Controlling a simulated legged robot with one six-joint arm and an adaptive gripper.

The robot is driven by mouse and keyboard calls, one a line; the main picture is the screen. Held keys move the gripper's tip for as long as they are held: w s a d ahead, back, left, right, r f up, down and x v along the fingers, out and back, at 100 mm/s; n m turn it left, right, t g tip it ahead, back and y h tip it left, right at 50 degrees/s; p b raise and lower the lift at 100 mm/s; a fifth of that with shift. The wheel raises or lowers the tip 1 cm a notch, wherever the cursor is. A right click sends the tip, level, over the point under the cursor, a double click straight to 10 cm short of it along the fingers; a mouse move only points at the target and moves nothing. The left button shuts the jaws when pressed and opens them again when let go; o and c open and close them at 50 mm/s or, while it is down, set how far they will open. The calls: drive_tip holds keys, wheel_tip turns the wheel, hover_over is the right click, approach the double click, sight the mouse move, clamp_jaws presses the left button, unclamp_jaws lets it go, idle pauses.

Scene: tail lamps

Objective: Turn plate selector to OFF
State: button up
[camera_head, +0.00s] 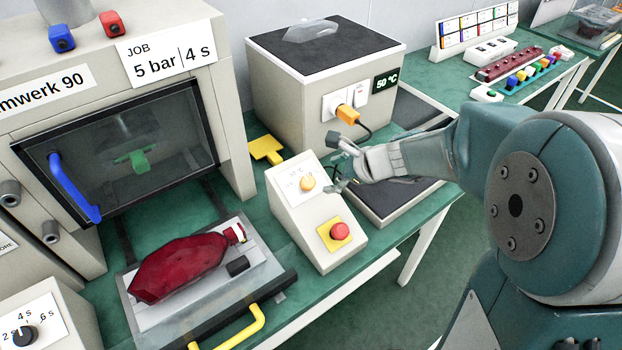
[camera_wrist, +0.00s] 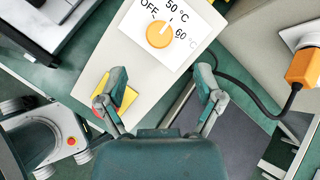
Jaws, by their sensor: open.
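The plate selector is a round orange knob (camera_head: 307,183) on the sloped white face of a control box (camera_head: 290,217). In the wrist view the knob (camera_wrist: 159,34) sits on a white label with OFF at left, 50 °C at top and 60 °C at right. Its pale pointer line is tilted up and right, toward the 50 °C marking. My gripper (camera_head: 339,168) is beside the box's upper right, apart from the knob. In the wrist view its two fingers (camera_wrist: 160,78) are spread wide and empty, below the knob in the picture.
A red stop button on a yellow base (camera_head: 339,231) is lower on the box; my left finger partly hides it in the wrist view. Behind stands a heated unit (camera_head: 320,75) with an orange plug (camera_head: 348,114) and cable. A red lamp (camera_head: 185,265) lies on a tray at left.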

sight(308, 181)
drive_tip(key=x, duration=0.9)
drive_tip(key=shift+f, duration=0.1)
drive_tip(key=c, duration=1.2)
